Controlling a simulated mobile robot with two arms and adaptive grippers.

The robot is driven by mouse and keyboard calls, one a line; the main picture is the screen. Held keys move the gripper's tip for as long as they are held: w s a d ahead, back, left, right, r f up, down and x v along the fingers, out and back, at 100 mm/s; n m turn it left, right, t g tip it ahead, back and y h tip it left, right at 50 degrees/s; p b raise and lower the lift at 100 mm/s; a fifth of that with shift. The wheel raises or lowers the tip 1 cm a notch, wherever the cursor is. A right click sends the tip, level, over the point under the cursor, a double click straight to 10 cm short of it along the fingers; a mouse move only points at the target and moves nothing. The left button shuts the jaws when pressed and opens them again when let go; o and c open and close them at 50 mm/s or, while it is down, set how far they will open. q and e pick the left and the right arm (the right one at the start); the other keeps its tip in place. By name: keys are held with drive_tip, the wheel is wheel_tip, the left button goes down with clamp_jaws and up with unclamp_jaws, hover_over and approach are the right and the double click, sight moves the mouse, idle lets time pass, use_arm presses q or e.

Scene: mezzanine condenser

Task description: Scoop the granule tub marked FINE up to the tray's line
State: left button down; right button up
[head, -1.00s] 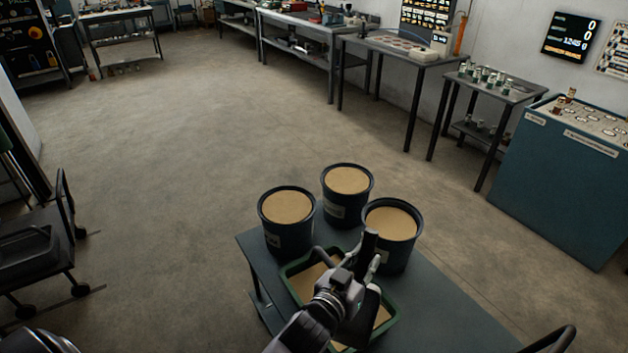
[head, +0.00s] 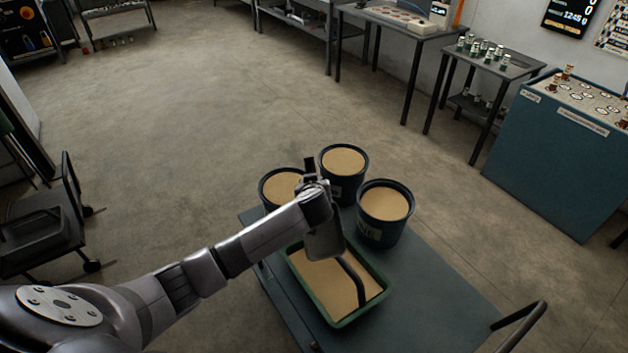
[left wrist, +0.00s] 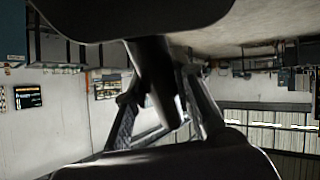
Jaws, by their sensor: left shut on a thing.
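Three dark tubs of tan granules stand on a cart: the left tub (head: 276,186), the back tub (head: 344,160) and the right tub (head: 388,202). My left gripper (head: 310,172) is over the gap between the left and back tubs. In the left wrist view its fingers (left wrist: 165,105) are shut on a dark handle (left wrist: 153,75), whose far end is unclear. My right gripper is not in view.
The blue-grey cart (head: 440,290) has bare top to the right of the tray and a black push handle (head: 525,325). A dark curved bar (head: 353,280) crosses above the tray. A black trolley (head: 45,225) stands at left, a teal cabinet (head: 550,160) at right.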

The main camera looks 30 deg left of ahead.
use_arm(q)
drive_tip(key=shift+w+a+f+g, duration=0.1)
drive_tip(key=shift+w+a+g, duration=0.15)
drive_tip(key=shift+g, duration=0.05)
drive_tip(key=w+a+f+g+h+b, duration=0.3)
drive_tip(key=f+g+h+b, duration=0.1)
drive_tip(key=f, duration=0.4)
drive_tip(key=g+b, duration=0.1)
drive_tip(key=b, duration=0.1)
drive_tip(key=shift+w+n+b, duration=0.35)
drive_tip(key=shift+w+n, duration=0.05)
idle(0.4)
